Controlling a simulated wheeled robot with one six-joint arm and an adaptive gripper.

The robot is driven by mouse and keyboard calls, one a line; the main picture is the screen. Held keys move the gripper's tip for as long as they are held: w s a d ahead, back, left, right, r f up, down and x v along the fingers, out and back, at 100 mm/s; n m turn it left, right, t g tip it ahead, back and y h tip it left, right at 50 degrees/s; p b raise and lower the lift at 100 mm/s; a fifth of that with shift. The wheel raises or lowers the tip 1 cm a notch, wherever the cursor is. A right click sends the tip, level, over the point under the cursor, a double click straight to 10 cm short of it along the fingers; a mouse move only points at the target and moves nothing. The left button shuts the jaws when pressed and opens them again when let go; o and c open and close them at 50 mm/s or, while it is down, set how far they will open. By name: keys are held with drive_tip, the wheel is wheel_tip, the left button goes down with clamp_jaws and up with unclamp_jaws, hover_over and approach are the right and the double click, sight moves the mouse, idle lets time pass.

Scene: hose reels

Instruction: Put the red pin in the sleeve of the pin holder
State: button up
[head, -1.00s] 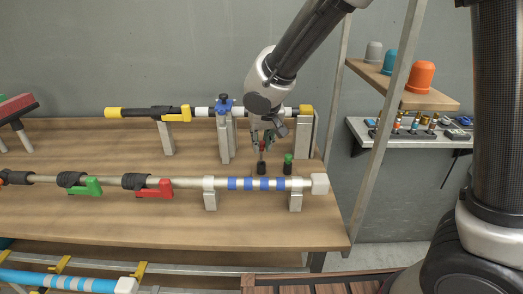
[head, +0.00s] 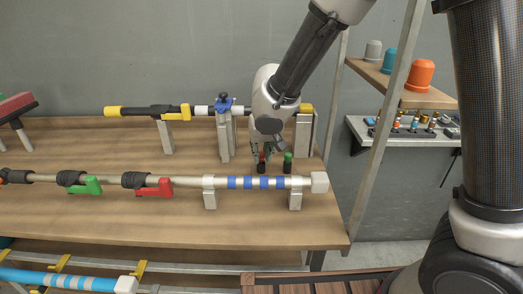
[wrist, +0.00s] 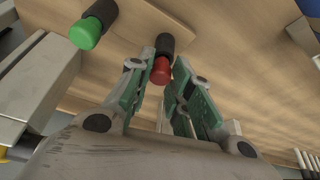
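The red pin (wrist: 161,70) stands upright with its lower end at the black sleeve (wrist: 165,43) of the pin holder. The sleeve also shows in the head view (head: 261,169), at the right of the bench. The red head sits right against the sleeve's rim; how deep the pin is inside is hidden. A green pin (wrist: 85,33) in a second black sleeve (wrist: 101,13) stands to the left in the wrist view.
A striped pole (head: 260,183) on grey stands runs along the bench in front of the sleeves. Another pole (head: 201,111) with a blue clamp lies behind. Grey posts stand close to my gripper. The front of the wooden bench (head: 150,228) is clear.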

drive_tip(key=o, duration=0.3)
drive_tip(key=shift+r, duration=0.1)
drive_tip(key=shift+r, duration=0.25)
drive_tip(key=v, duration=1.2)
drive_tip(key=shift+s+r, duration=0.1)
drive_tip(key=shift+r, duration=0.15)
